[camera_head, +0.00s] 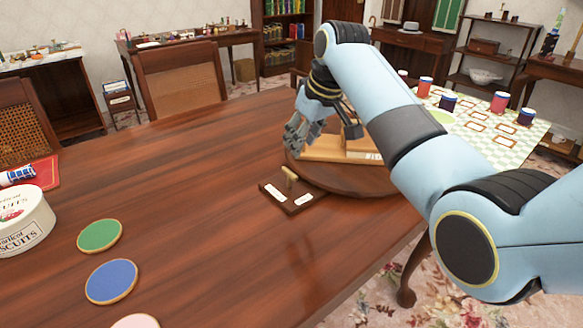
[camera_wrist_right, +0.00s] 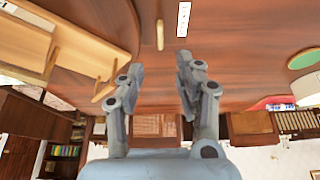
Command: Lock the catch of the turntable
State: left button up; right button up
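The turntable (camera_head: 350,187) is a round dark wooden disc on the table, partly hidden behind my right arm; it also shows at upper left in the wrist view (camera_wrist_right: 105,22). A pale wooden piece (camera_head: 325,151) stands on it. The catch is a light wooden peg (camera_head: 289,176) on a dark plate (camera_head: 301,206) with two white labels, beside the disc's near-left edge. The peg (camera_wrist_right: 160,34) also shows in the wrist view, apart from and beyond my fingertips. My right gripper (camera_head: 296,136) is open and empty, with a gap between its fingers (camera_wrist_right: 160,66). My left gripper is out of view.
A green disc (camera_head: 100,235), a blue disc (camera_head: 111,281) and a biscuit tin (camera_head: 22,225) lie on the left of the table. A checked cloth (camera_head: 505,150) with several coloured jars is at the back right. The wooden tabletop (camera_head: 200,190) left of the catch is clear.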

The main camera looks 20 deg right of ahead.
aim_at(290, 172)
jog(key=b+x, duration=0.2)
jog(key=x, duration=0.8)
jog(key=shift+f+b, duration=0.25)
jog(key=shift+b, duration=0.05)
grip_shut()
